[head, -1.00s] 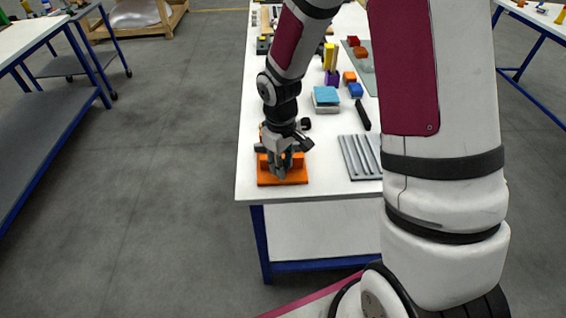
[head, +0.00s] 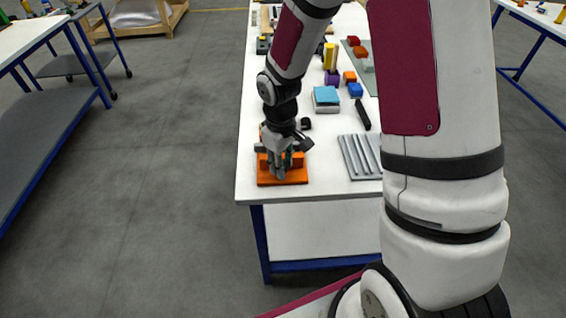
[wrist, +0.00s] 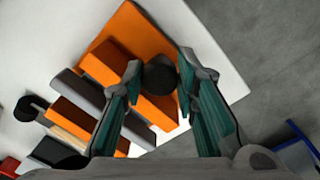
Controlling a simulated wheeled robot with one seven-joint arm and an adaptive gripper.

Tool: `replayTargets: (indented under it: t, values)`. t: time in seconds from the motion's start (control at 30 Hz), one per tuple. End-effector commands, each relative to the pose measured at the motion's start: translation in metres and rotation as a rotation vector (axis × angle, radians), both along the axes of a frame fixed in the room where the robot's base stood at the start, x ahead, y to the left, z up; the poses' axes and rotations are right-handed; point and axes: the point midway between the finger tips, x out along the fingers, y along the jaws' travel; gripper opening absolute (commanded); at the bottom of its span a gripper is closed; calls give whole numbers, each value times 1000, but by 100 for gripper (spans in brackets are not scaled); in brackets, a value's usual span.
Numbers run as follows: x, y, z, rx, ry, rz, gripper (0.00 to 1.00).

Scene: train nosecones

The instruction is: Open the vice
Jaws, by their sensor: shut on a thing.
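The vice (head: 297,180) has an orange base and sits at the near left corner of the white table. In the wrist view the vice (wrist: 130,35) shows orange blocks and grey jaw bars, with a pale wood-coloured strip (wrist: 68,136) beside them. My gripper (head: 279,170) points down over the vice and hides part of it. In the wrist view my gripper (wrist: 160,74) has its teal-padded fingers on either side of a round black knob (wrist: 160,80) and is shut on it. The lower part of the knob is hidden.
A grey ribbed tray (head: 358,156) lies right of the vice. A small black part (head: 306,124) and a black bar (head: 362,115) lie behind. Coloured blocks (head: 355,90) and a blue-topped stack (head: 326,97) stand farther back. The floor left of the table is clear.

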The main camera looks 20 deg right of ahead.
Motion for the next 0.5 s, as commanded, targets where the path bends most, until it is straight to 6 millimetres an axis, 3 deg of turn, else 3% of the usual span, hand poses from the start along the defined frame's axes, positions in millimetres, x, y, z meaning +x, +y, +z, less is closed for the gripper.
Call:
replayTargets:
  t: [0.13,0.17,0.23,0.5]
  values:
    - [7,4,2,4,-19,7,0]
    - [7,4,2,4,-19,7,30]
    - [7,4,2,4,-19,8,45]
    - [7,2,2,3,-19,5,48]
